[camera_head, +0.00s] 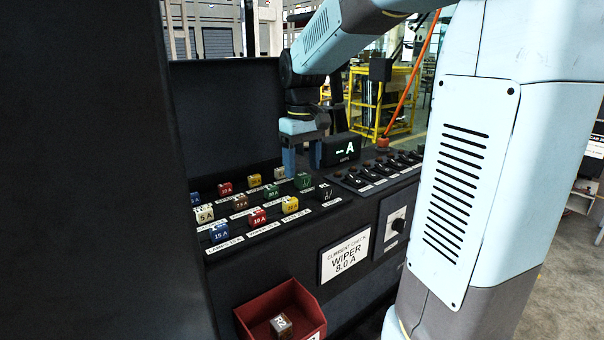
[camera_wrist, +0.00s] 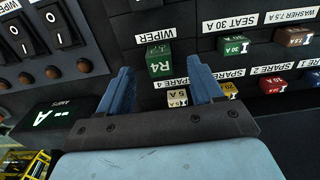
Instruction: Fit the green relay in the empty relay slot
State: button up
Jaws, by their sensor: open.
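The green relay (camera_wrist: 159,63), marked R4, stands in the panel (camera_head: 343,212) beside a WIPER label in the wrist view. In the head view the green relay (camera_head: 303,181) is at the right of the fuse rows, just below my gripper (camera_head: 303,163). My gripper (camera_wrist: 163,92) is open, and its two blue fingers are on either side of the relay in the picture. I cannot tell whether they touch it or how deep it sits. No empty relay slot can be made out; what is under the relay is hidden.
Several coloured fuses, including a yellow one (camera_head: 290,205), stand close by. A black relay (camera_head: 325,192) is near the green one. Switches (camera_head: 377,170) and a display (camera_head: 341,150) reading "--A" are to the right. A red bin (camera_head: 308,327) below holds a grey-brown block (camera_head: 281,325).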

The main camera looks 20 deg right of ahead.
aim_at(302, 174)
notch_tip(302, 174, up, 11)
jog(key=shift+f, duration=0.15)
jog(key=s+f+m+t, duration=0.1)
jog(key=s+f+t, duration=0.1)
jog(key=s+f, duration=0.3)
jog(key=s+f+m+t, duration=0.2)
jog(key=s+f, duration=0.3)
jog(key=s, duration=0.9)
jog(key=shift+s+m+t, duration=0.25)
jog(key=shift+m+t, duration=0.05)
jog(key=shift+t, duration=0.5)
